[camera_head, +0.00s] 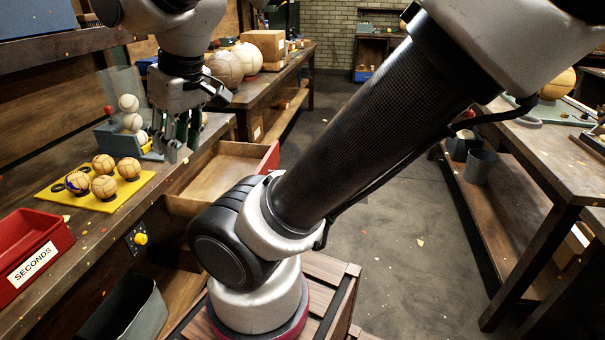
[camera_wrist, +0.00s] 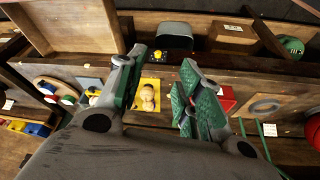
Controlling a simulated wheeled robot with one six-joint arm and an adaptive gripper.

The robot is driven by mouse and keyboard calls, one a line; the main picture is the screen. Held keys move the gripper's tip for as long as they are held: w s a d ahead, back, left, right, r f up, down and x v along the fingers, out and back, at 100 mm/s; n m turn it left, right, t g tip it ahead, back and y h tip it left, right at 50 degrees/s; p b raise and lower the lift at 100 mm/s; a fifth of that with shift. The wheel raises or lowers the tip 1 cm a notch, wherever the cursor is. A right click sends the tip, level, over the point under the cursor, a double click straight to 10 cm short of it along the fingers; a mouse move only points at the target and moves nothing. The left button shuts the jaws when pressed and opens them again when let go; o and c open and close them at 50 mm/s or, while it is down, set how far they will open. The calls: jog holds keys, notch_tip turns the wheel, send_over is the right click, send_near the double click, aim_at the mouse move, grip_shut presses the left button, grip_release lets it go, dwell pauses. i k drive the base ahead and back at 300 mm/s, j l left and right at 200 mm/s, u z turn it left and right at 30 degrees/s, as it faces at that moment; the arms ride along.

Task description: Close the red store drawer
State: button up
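The store drawer (camera_head: 218,172) is pulled out from the left workbench. Its front panel (camera_head: 270,157) is red and its wooden inside looks empty; part of it is hidden behind my arm. In the wrist view the open drawer (camera_wrist: 80,28) fills the upper left. My gripper (camera_head: 178,140) is above the left bench top, just left of the drawer and apart from its red front. In the wrist view my gripper (camera_wrist: 165,72) has its green-padded fingers apart with nothing held between them.
A yellow mat (camera_head: 62,190) with several tan balls lies on the bench left of my gripper. A red SECONDS bin (camera_head: 30,247) sits at the near left. White balls (camera_head: 130,121) stand in a holder beside my gripper. The floor (camera_head: 385,215) right of the drawer is mostly clear.

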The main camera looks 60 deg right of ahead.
aim_at(224, 164)
jog(key=z, duration=1.5)
jog(key=k+j+u, duration=0.1)
jog(key=j, duration=0.35)
jog(key=k+j, duration=0.1)
jog(key=j, duration=0.35)
jog(key=u, duration=0.05)
